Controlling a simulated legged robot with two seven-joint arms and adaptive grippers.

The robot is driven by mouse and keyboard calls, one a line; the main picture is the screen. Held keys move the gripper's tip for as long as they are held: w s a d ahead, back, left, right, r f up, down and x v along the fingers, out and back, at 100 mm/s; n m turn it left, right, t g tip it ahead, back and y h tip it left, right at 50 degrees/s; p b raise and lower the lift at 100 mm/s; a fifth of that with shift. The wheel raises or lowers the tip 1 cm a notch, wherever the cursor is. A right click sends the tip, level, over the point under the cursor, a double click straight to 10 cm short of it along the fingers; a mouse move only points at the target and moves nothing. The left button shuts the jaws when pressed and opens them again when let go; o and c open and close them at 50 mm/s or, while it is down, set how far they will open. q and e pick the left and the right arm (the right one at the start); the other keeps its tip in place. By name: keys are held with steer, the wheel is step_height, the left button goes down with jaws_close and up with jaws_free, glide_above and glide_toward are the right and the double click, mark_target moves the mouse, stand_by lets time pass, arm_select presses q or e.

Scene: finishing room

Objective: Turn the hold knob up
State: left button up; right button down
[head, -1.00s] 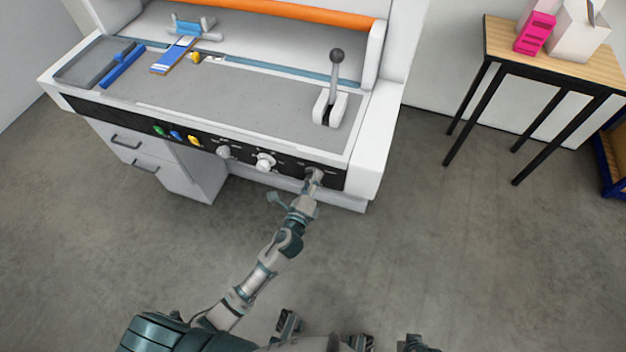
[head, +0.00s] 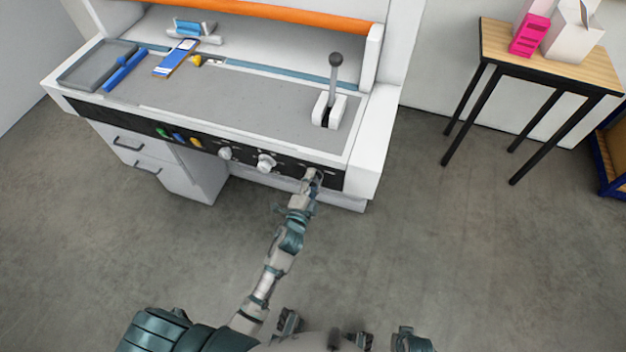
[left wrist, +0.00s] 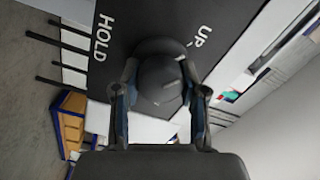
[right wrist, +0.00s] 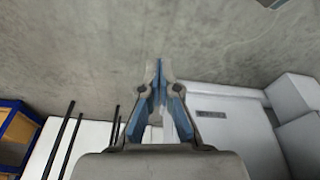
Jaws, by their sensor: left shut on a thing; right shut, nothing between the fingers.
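The hold knob (left wrist: 160,80) is a dark round knob on the black front panel (left wrist: 130,25). In the left wrist view it sits between my left fingers, with the printed words HOLD and UP beside it. My left gripper (left wrist: 160,98) is shut on the knob, one finger on each side. In the head view my left gripper (head: 313,178) is at the right end of the panel and mostly hides the knob. In the right wrist view my right gripper (right wrist: 159,72) is shut and empty, with bare floor beyond its fingertips.
Two pale knobs (head: 265,162) and several coloured buttons (head: 179,139) lie left along the panel. A lever (head: 335,75) stands on the machine top. A wooden-topped table (head: 550,67) with boxes stands at right. The floor in front is clear.

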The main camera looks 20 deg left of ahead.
arm_select(q)
steer(key=shift+a+f+n, duration=0.1)
steer(key=shift+f+n, duration=0.2)
steer(key=shift+n, duration=0.4)
steer(key=shift+s, duration=0.1)
arm_select(e)
steer(key=shift+x, duration=0.8)
arm_select(q)
steer(key=shift+f, duration=0.1)
arm_select(e)
steer(key=shift+s, duration=0.1)
arm_select(q)
steer(key=o, duration=1.2)
steer(key=shift+c, duration=0.2)
steer(key=shift+r, duration=0.2)
steer(key=s, duration=1.2)
steer(key=shift+a, duration=0.2)
steer(key=shift+w+f, duration=0.1)
